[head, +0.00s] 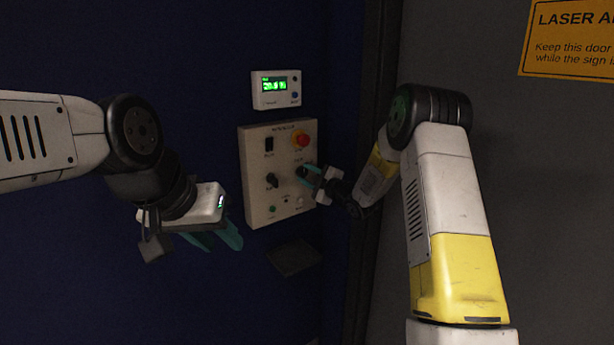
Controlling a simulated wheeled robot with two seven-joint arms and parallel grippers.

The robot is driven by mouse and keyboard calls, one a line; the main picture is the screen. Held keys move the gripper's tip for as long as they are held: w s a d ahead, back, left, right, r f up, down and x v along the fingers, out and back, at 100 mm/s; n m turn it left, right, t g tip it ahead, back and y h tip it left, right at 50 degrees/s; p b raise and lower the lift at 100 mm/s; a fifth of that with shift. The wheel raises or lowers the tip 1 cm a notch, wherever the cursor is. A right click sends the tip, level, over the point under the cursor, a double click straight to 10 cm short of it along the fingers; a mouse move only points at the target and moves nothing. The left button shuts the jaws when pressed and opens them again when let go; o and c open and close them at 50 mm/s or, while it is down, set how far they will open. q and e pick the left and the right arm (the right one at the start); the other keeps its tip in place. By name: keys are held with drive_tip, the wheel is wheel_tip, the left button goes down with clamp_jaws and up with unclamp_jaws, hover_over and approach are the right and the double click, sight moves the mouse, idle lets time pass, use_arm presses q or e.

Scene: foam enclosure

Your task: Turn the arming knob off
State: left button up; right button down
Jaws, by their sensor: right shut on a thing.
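A beige control panel (256,205) is on the dark blue wall. It carries a black rotary knob (272,180) at its left middle. A second dark knob (302,170) is at its right, below a red button (301,139); the labels are too small to read, so I cannot tell which is the arming knob. My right gripper (308,174) reaches in from the right and is shut on the second knob, whose pointer is mostly hidden by the teal fingers. My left gripper (216,239) hangs left of the panel, empty, its teal fingers apart.
A white display box (276,90) with green digits is above the panel. The panel also has a black switch (269,145) and a green button (272,209). A dark plate (294,257) is below. A grey door (520,180) with a yellow sign (568,42) stands at the right.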

drive_tip(key=c, duration=1)
unclamp_jaws()
drive_tip(key=v, duration=0.8)
drive_tip(key=shift+w, duration=0.1)
